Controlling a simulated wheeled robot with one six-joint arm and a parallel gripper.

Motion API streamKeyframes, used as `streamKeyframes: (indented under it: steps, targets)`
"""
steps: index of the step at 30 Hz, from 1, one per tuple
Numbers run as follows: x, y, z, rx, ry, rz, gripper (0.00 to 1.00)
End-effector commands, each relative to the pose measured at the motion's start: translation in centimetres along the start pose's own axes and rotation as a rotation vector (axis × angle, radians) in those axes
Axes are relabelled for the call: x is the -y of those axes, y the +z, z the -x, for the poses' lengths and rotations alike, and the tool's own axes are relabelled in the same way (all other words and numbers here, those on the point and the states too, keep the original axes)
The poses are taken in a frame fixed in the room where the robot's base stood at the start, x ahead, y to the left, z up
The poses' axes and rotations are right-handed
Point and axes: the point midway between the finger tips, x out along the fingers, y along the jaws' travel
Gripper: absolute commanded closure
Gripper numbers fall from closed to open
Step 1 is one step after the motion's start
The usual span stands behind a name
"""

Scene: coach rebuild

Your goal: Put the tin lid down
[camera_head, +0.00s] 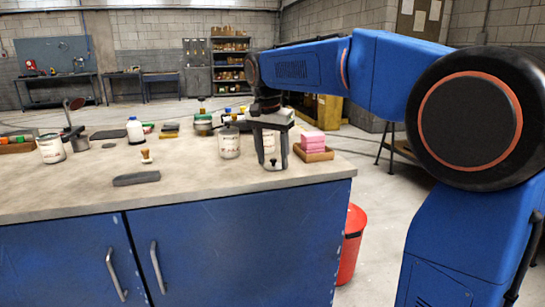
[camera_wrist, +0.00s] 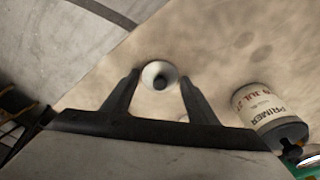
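My gripper (camera_head: 272,158) points down over the right part of the bench, just right of the primer tin. In the wrist view, a small round pale piece with a dark knob at its centre, which looks like the tin lid (camera_wrist: 159,75), sits between my two fingertips. The fingertips lie close against its two sides. In the head view the fingers hide most of it, and its height over the bench is hard to judge. The primer tin (camera_head: 229,142) stands upright with a dark top; it also shows in the wrist view (camera_wrist: 260,105).
The bench (camera_head: 200,190) has free room at its front middle. A red bin (camera_head: 352,245) is on the floor.

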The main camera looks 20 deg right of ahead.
Motion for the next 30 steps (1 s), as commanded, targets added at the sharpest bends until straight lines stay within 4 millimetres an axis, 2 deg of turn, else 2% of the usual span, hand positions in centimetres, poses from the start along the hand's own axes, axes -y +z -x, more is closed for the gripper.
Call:
streamKeyframes:
  steps: [10,14,30]
  targets:
    - [0.0,0.0,0.1,0.000,0.000,0.000,0.36]
    - [0.1,-0.1,0.9,-0.001,-0.002,0.000,0.36]
    - [0.1,-0.1,10.2,-0.002,-0.003,0.000,0.36]
